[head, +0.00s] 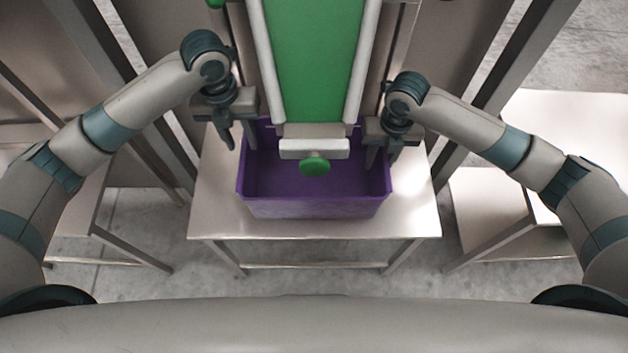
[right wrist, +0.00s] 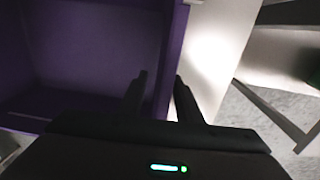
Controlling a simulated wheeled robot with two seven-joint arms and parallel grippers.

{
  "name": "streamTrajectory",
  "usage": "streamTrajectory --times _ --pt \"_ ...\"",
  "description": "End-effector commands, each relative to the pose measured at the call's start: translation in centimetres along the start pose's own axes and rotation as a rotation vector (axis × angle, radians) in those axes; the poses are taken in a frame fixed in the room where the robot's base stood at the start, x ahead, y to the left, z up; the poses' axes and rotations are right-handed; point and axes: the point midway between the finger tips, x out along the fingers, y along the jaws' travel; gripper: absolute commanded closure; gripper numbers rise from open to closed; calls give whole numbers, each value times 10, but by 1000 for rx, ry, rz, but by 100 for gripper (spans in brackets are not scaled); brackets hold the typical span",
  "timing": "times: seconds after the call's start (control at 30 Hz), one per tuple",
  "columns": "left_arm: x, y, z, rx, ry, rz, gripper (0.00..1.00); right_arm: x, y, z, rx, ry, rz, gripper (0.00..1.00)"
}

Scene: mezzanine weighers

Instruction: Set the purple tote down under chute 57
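The purple tote (head: 318,207) stands upright and looks empty on a metal table, below the lower end of a green chute (head: 312,60). No chute number is readable. My left gripper (head: 238,136) is at the tote's left wall, with one finger outside it; its fingers look apart. My right gripper (head: 380,155) is at the tote's right wall. In the right wrist view its two fingers (right wrist: 160,82) stand apart on either side of the tote's wall (right wrist: 171,50), with gaps showing. The chute's end hides part of the tote's back.
The table (head: 215,215) has bare margins left, right and in front of the tote. The chute's pale end block with a green knob (head: 314,167) overhangs the tote. Other metal tables stand at the right (head: 490,215) and left. Dark posts flank the chute.

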Motion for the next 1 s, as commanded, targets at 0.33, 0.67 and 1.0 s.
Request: streamTrajectory --times 0.33,0.67,1.0 --pt "0 0 0 0 0 0 68 -62 0 1 -2 -3 0 68" --pt "0 0 0 0 0 0 68 -88 0 0 0 -1 0 68" --pt "0 0 0 0 0 0 68 -88 0 0 1 0 0 68"
